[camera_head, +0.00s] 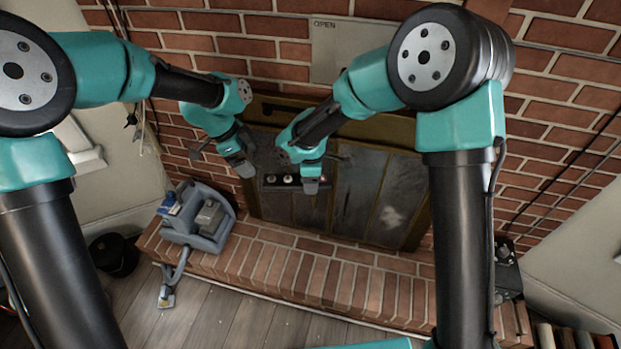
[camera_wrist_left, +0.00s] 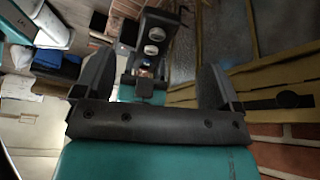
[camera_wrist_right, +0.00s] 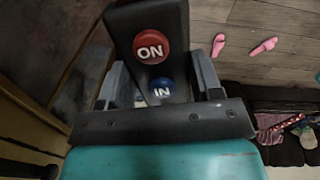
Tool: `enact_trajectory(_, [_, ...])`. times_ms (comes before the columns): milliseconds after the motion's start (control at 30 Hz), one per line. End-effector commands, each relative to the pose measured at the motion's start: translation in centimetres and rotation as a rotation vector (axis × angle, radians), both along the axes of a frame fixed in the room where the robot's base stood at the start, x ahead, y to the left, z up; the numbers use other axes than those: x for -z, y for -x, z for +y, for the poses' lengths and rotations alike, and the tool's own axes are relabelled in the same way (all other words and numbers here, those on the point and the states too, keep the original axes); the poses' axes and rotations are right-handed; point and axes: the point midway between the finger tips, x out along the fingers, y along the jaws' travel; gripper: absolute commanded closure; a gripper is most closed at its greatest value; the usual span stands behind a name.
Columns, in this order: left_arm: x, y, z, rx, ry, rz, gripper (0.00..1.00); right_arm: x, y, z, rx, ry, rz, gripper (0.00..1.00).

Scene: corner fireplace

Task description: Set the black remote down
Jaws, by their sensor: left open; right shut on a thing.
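The black remote (camera_head: 270,181) is held up in front of the fireplace panels, between my two grippers. In the right wrist view the remote (camera_wrist_right: 147,17) shows a red ON button and a blue IN button, between the fingers of my right gripper (camera_wrist_right: 160,85). That gripper (camera_head: 310,184) is shut on it. My left gripper (camera_head: 245,170) is open and empty, just left of the remote. In the left wrist view the remote (camera_wrist_left: 153,22) shows beyond the open fingers (camera_wrist_left: 157,80). I cannot tell how far apart they are.
A brick hearth ledge (camera_head: 300,275) runs below the fireplace panels (camera_head: 355,190). A grey-blue vacuum cleaner (camera_head: 198,215) stands at its left end. A dark object (camera_head: 508,270) is at the right end. The middle of the ledge is clear. Pink slippers (camera_wrist_right: 263,46) lie on the wooden floor.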

Motion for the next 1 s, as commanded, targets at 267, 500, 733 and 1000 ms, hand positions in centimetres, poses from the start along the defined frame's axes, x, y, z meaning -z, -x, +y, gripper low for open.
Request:
enact_trajectory(267, [9.8,2.2,3.1,-0.350,-0.019,0.124,0.11,0.0,0.0,0.0,0.000,0.000,0.000,0.73])
enact_trajectory(500, [18.5,6.5,6.2,-0.724,-0.028,0.245,0.11,0.0,0.0,0.0,0.000,0.000,0.000,0.73])
enact_trajectory(733, [25.5,12.7,9.1,-1.107,-0.025,0.373,0.11,0.0,0.0,0.0,0.000,0.000,0.000,0.73])
enact_trajectory(1000, [30.2,20.1,11.2,-1.505,-0.004,0.505,0.11,0.0,0.0,0.0,0.000,0.000,0.000,0.73])
